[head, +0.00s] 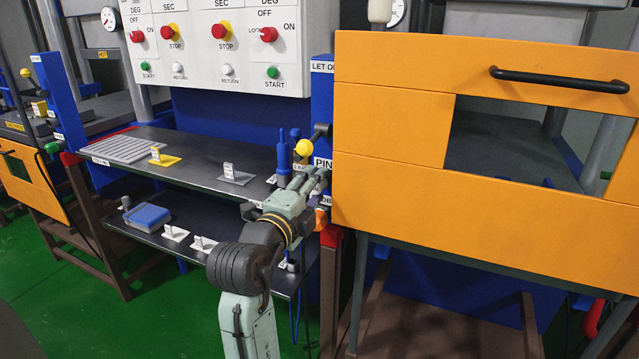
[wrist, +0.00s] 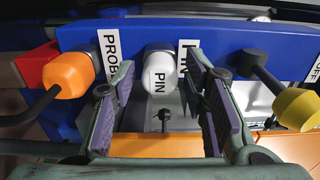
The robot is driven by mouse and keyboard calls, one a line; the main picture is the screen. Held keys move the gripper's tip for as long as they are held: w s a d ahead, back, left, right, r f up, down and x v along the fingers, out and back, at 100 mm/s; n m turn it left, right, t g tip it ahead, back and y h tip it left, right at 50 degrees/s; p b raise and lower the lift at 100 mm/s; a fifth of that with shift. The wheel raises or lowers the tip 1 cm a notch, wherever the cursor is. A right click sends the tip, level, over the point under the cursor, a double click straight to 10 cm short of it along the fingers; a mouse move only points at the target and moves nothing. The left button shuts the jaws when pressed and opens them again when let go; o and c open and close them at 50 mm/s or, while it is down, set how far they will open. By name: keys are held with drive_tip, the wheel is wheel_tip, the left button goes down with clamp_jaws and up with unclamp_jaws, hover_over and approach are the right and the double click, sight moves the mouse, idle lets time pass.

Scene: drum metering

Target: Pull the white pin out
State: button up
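The white pin (wrist: 158,72), marked PIN, sticks out of the blue block (wrist: 220,38) in the wrist view. My gripper (wrist: 160,82) is open, with one finger on each side of the white pin. I see a gap between the pin and each finger pad, and the fingers hold nothing. In the head view my gripper (head: 312,182) is up against the blue post (head: 321,105), below the PIN label. The white pin is hidden there behind my gripper.
An orange knob (wrist: 68,75) is left of the pin and a yellow ball lever (wrist: 298,107) right of it. A small black knob (wrist: 164,117) sits below. The orange guard (head: 390,185) stands right of my gripper; a dark shelf (head: 200,160) lies left.

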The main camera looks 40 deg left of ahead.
clamp_jaws()
idle(0.4)
drive_tip(key=shift+s, duration=0.1)
drive_tip(key=shift+b+v, duration=1.15)
drive_tip(key=shift+v, duration=1.8)
drive_tip(key=shift+s+d, duration=0.1)
drive_tip(key=shift+b+v, duration=0.6)
drive_tip(key=shift+v, duration=1.3)
